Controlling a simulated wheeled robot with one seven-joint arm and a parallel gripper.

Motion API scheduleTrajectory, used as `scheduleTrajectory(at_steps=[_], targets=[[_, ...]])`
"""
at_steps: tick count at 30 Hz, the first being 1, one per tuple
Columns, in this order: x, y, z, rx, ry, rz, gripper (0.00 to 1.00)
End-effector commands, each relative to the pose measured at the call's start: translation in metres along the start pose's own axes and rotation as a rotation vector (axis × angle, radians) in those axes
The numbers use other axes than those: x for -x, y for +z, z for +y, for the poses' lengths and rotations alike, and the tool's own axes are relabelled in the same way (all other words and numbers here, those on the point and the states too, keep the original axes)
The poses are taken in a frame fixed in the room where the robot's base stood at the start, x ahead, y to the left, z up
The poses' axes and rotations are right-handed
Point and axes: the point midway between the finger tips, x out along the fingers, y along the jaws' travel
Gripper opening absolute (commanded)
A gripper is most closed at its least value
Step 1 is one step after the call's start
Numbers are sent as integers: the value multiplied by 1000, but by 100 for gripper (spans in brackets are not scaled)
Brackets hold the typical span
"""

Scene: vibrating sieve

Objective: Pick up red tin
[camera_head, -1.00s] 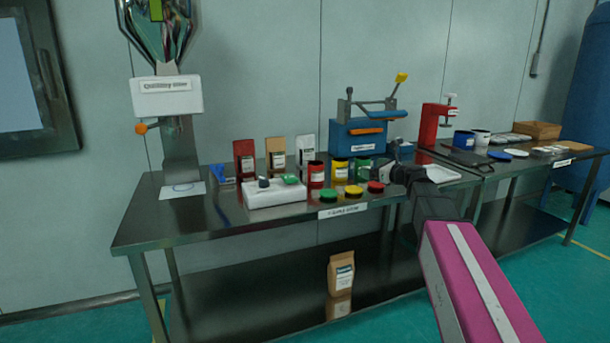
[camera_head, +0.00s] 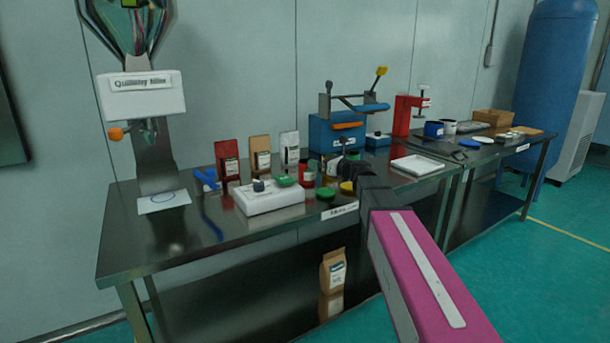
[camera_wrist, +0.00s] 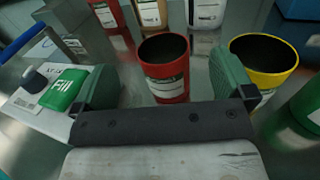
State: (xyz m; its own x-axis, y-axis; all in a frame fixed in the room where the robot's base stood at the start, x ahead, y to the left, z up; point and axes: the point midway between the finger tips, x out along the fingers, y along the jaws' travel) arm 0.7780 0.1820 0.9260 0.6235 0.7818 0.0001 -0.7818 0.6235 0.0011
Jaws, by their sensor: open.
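The red tin (camera_head: 306,173) stands upright and open-topped on the steel table, with a white label. In the wrist view the red tin (camera_wrist: 166,70) stands in the gap between my two fingers, seen from above at a slant. My gripper (camera_wrist: 160,72) is open, a finger to each side of the tin, with no clear contact. In the head view my gripper (camera_head: 338,168) is just right of the tin and hides much of the yellow tin. The yellow tin (camera_wrist: 268,58) stands just right of my right finger.
A green lid (camera_head: 326,194) and yellow lid (camera_head: 347,187) lie in front. Red (camera_head: 228,160), brown (camera_head: 261,154) and white (camera_head: 290,149) bags stand behind. A green tin (camera_wrist: 308,105) is at right.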

Motion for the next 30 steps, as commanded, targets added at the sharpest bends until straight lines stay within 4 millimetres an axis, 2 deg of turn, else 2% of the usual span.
scheduleTrajectory(at_steps=[3,8,19,27,30], targets=[[0,-20,0,-2,0,1,100],[0,-40,0,-1,0,1,100],[-24,-39,-1,1,1,0,100],[-65,-39,-2,1,1,0,100],[-74,-39,-1,1,1,0,100]])
